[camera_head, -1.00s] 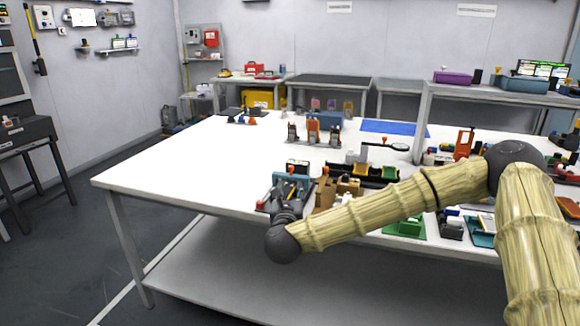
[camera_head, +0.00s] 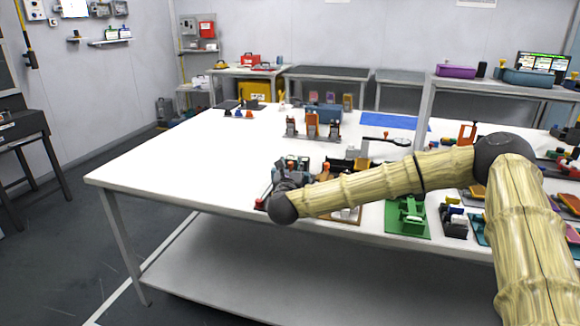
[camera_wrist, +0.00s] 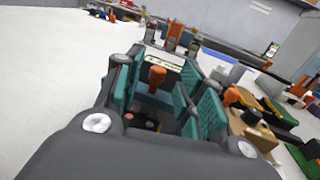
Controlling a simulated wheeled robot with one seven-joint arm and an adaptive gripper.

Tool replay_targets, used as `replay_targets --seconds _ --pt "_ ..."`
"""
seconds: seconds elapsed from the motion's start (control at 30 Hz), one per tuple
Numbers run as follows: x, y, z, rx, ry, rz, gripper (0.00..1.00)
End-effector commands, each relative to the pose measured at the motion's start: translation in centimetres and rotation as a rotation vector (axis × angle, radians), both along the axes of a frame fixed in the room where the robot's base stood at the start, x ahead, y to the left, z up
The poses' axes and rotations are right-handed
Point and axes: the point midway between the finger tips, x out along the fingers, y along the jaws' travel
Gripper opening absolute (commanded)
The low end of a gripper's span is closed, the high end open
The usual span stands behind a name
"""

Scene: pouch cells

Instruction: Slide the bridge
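My gripper (camera_wrist: 160,100) reaches over a small fixture at the table's front edge. Its teal-padded fingers stand apart in the wrist view. An orange knob (camera_wrist: 157,75) on a dark stem shows between the fingers, with a gap visible on both sides. A pale labelled strip (camera_wrist: 163,59) lies behind the knob. Which part is the bridge I cannot tell for sure; most of the fixture is hidden by the gripper. In the head view my gripper (camera_head: 288,178) covers much of the same spot.
A row of orange and grey upright fixtures (camera_head: 312,124) stands farther back on the white table (camera_head: 190,165). Black and tan fixtures crowd close on the right, with a green one (camera_head: 407,214) beyond. The table is clear to the left.

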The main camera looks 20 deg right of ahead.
Motion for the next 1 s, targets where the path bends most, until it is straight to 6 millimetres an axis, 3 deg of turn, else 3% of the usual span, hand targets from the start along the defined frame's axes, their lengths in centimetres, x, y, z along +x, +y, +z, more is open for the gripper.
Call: replay_targets --seconds 0.47,0.67,0.87,1.0 --pt "1.1 -0.2 0.0 0.000 0.000 0.002 0.39" --pt "1.1 -0.2 0.0 0.000 0.000 0.002 0.02" --pt "1.1 -0.3 0.0 0.000 0.000 0.002 0.00" --pt "2.2 -1.1 -0.3 0.000 -0.002 -0.001 0.00"
